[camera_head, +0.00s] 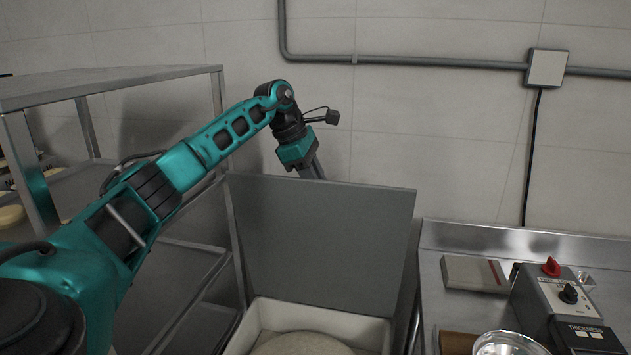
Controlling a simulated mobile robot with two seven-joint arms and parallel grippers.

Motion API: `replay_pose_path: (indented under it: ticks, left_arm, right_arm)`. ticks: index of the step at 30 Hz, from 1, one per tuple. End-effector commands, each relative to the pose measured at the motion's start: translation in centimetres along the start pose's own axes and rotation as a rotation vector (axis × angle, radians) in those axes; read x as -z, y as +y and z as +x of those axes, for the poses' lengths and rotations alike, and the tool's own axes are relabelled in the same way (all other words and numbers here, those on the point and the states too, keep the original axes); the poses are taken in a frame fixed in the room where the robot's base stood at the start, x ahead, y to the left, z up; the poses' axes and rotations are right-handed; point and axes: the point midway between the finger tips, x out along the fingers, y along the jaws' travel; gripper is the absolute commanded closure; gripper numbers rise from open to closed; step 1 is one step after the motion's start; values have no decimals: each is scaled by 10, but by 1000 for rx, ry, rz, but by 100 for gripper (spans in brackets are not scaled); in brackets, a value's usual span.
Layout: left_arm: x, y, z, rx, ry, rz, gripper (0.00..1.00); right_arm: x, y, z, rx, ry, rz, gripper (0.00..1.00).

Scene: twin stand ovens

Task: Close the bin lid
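The bin (372,329) is a pale, square-cornered container at the bottom centre, holding a pale round mass. Its grey flat lid (320,240) stands open, nearly upright at the bin's back. My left arm reaches in from the left, over the lid's top edge. My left gripper (311,169) points down at the lid's top edge, and its fingertips are hidden behind the lid. I cannot tell whether it touches the lid or whether it is open. My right gripper is not in view.
A metal rack (110,78) with shelves stands on the left. A steel counter (450,240) on the right carries a control box (560,300), a flat box (474,273) and a metal bowl (508,345). A tiled wall with a pipe (430,62) is behind.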

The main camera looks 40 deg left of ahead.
Motion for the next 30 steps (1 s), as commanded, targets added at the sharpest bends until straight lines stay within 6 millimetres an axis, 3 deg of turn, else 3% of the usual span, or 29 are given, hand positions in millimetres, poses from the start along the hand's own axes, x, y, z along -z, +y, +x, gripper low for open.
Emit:
replay_pose_path:
  ticks: [6, 15, 30]
  left_arm:
    - [0, 0, 0, 0, 0, 0, 74]
    - [0, 0, 0, 0, 0, 0, 100]
    - [0, 0, 0, -2, 0, -2, 100]
  right_arm:
    - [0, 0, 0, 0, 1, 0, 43]
    - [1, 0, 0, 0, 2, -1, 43]
    - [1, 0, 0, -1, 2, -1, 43]
